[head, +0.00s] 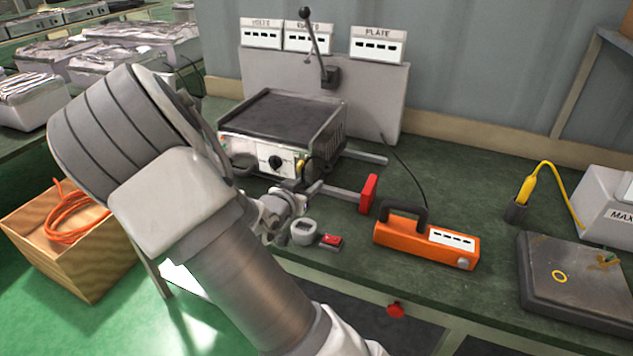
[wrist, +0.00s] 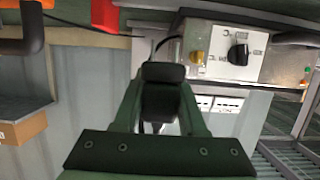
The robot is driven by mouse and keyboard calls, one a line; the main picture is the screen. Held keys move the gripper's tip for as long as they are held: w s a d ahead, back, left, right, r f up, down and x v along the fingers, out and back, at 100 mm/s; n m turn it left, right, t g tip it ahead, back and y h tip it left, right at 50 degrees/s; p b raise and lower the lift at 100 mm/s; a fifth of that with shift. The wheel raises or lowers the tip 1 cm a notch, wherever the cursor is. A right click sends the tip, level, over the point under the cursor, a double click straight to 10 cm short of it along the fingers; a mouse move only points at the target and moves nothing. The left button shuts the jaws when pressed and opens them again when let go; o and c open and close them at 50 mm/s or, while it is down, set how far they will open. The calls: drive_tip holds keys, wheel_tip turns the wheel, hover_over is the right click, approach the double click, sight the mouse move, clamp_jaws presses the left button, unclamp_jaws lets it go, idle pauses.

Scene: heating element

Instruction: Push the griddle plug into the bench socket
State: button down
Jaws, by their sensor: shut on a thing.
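The griddle (head: 285,125) stands on the green bench, with a black plate on top and a front panel with a black knob. Its panel also shows in the wrist view (wrist: 220,50). My gripper (wrist: 162,78) is shut on a black plug (wrist: 162,100), and a dark cable runs up from it towards the griddle. In the head view my arm hides most of my gripper, just in front of the griddle. A small grey round fitting (head: 303,233) sits near the bench's front edge. I cannot tell whether it is the bench socket.
A grey bar with a red end (head: 368,194) sticks out right of the gripper. A small red piece (head: 331,241) lies near the front edge. An orange tester (head: 425,240) stands to the right, then a dark plate (head: 575,275). Bare bench (head: 465,180) lies behind the tester.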

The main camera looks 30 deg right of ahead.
idle(0.4)
drive_tip(key=shift+f+b, duration=2.2)
drive_tip(key=shift+f, duration=0.7)
drive_tip(key=shift+f+b, duration=1.45)
drive_tip(key=shift+f, duration=0.7)
drive_tip(key=shift+c, duration=1.9)
unclamp_jaws()
drive_tip(key=p+v, duration=0.4)
drive_tip(key=v, duration=1.3)
drive_tip(key=shift+s+r, duration=0.15)
drive_tip(key=shift+a, duration=0.15)
